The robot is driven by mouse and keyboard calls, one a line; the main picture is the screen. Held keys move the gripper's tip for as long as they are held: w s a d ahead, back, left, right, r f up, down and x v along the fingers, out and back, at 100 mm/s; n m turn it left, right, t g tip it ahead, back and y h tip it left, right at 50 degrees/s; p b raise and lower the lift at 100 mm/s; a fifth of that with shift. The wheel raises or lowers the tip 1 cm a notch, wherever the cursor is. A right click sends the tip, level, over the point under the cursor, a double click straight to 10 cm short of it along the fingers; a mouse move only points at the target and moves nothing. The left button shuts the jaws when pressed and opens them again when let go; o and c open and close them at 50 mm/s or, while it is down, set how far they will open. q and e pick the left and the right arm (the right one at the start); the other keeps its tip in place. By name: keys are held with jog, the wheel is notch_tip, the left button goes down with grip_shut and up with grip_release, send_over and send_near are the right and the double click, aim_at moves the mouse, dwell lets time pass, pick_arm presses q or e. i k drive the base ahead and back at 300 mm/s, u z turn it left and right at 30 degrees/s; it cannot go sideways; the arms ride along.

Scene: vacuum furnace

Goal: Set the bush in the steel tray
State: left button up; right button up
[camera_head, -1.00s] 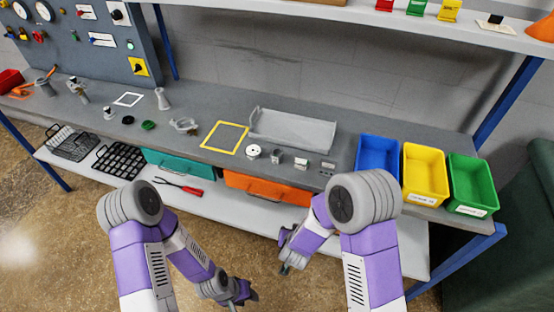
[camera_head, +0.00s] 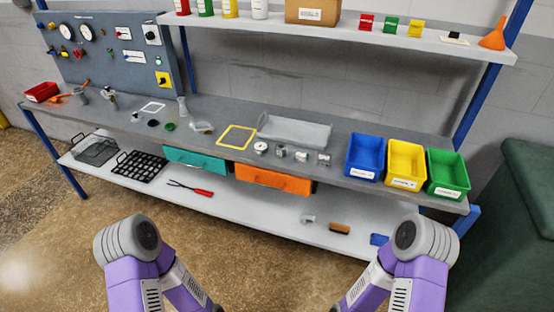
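The grey steel tray (camera_head: 292,131) lies on the bench top, right of centre, and looks empty. A row of small metal parts stands in front of it: a round white-faced part (camera_head: 260,148), a small grey part (camera_head: 280,151), a pale block (camera_head: 301,156) and another small part (camera_head: 323,159). They are too small for me to tell for sure which one is the bush. My two arms show at the bottom of the head view, well in front of the bench. Both grippers are below the picture edge.
Blue (camera_head: 365,156), yellow (camera_head: 406,164) and green (camera_head: 447,174) bins stand at the bench's right end. A yellow square frame (camera_head: 237,136) lies left of the tray. Teal (camera_head: 194,159) and orange (camera_head: 272,178) drawers hang below the bench top. The lower shelf (camera_head: 262,215) holds loose items.

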aim_at(309, 141)
jog(key=u, duration=0.5)
jog(key=i, duration=0.55)
jog(key=u, duration=0.4)
